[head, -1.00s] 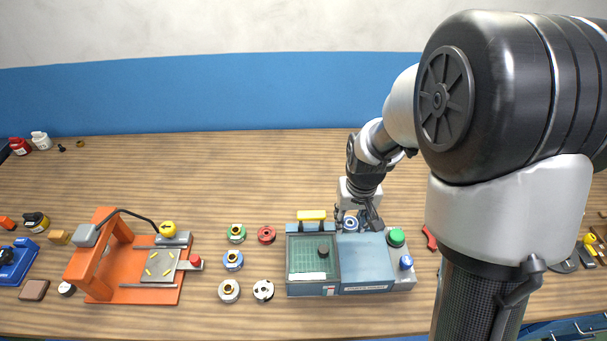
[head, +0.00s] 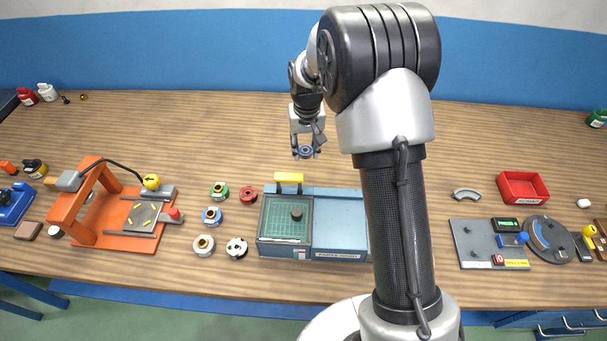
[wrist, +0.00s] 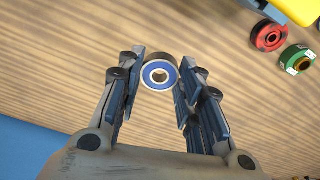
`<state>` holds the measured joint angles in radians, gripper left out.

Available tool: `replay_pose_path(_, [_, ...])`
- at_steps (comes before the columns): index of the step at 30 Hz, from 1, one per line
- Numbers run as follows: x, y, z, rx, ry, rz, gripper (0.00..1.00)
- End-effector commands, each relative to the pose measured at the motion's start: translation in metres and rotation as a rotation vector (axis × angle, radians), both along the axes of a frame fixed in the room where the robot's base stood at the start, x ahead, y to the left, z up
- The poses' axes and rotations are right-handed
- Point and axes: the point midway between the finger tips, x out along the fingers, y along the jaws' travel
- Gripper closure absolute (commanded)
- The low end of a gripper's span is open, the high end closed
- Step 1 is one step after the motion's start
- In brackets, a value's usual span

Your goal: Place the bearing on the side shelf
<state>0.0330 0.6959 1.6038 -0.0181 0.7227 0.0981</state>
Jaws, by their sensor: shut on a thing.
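The bearing (head: 306,151) is a small ring with a blue face and dark outer rim. My gripper (head: 307,154) is shut on it and holds it above the wooden table, behind the grey-blue machine. In the wrist view, the bearing (wrist: 160,74) sits between the two fingertips of my gripper (wrist: 157,76), its face toward the camera. I cannot make out a side shelf for certain in either view.
The grey-blue machine (head: 338,253) has a yellow handle (head: 288,178) and a green-gridded window. Several coloured round parts and an orange press (head: 92,200) stand left of it. A red tray (head: 523,188) and a control panel are at right. The table's back is mostly clear.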

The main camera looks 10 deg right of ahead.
Motion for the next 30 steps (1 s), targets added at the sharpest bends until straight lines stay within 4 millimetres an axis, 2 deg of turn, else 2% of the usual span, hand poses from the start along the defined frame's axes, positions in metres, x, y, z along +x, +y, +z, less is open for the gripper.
replay_pose_path(1, [-0.001,0.000,-0.019,0.000,0.003,0.000,0.95])
replay_pose_path(3, [-0.001,0.000,-0.036,0.000,0.003,0.000,0.95])
replay_pose_path(7, [-0.001,0.000,-0.058,0.000,0.002,0.000,0.95])
replay_pose_path(14, [0.000,0.000,-0.073,0.000,0.000,0.001,0.95])
replay_pose_path(21, [-0.001,0.000,-0.108,0.000,0.001,0.001,0.95])
replay_pose_path(30, [0.000,0.000,-0.110,0.000,-0.002,0.001,0.95])
